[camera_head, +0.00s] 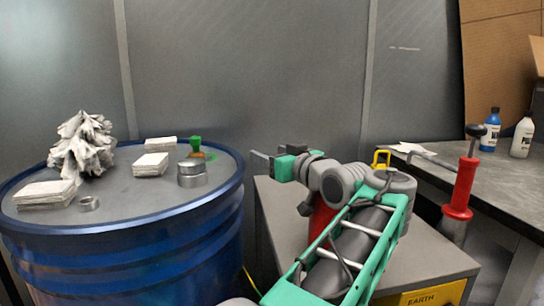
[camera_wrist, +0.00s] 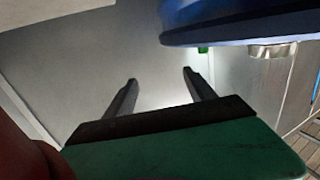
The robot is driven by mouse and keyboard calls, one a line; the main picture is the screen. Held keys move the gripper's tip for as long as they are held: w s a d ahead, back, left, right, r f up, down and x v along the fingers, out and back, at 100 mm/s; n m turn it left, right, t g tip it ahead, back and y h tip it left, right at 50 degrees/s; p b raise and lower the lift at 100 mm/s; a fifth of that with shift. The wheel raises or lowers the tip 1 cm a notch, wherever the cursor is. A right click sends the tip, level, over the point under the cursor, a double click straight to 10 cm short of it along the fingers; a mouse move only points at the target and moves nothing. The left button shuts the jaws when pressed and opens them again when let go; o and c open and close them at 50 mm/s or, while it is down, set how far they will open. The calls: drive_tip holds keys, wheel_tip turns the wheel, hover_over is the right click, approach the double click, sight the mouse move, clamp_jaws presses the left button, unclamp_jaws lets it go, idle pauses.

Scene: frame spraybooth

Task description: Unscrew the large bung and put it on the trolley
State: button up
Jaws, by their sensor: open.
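The large bung (camera_head: 192,175) looks like a short silver cylinder standing on the top of the blue drum (camera_head: 120,222), near its right side. I cannot tell how far it is screwed in. In the wrist view the drum's blue rim (camera_wrist: 235,28) is at the upper right, with a silver cylinder (camera_wrist: 272,51), likely the bung, showing upside down. My gripper (camera_head: 260,161) is to the right of the drum, apart from the bung, with its fingers pointing left. The fingers also show in the wrist view (camera_wrist: 159,77), apart and empty. The grey-topped trolley (camera_head: 432,240) stands under my arm, partly hidden.
On the drum are a small silver ring (camera_head: 88,203), white stacks (camera_head: 45,194), a crumpled white heap (camera_head: 82,146) and a green fitting (camera_head: 196,144). A red-handled tool (camera_head: 460,188) stands by the right bench (camera_head: 500,178). A yellow object (camera_head: 381,158) is behind my arm.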

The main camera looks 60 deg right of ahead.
drive_tip(key=s+a+m+g+h+b, duration=0.4)
drive_tip(key=a+h+b, duration=0.1)
drive_tip(key=a+b, duration=0.1)
drive_tip(key=shift+s+m+h+b, duration=0.3)
drive_tip(key=shift+s+b, duration=0.05)
drive_tip(key=shift+b, duration=0.35)
drive_tip(key=shift+c, duration=0.3)
clamp_jaws()
idle(0.5)
drive_tip(key=shift+d, duration=0.15)
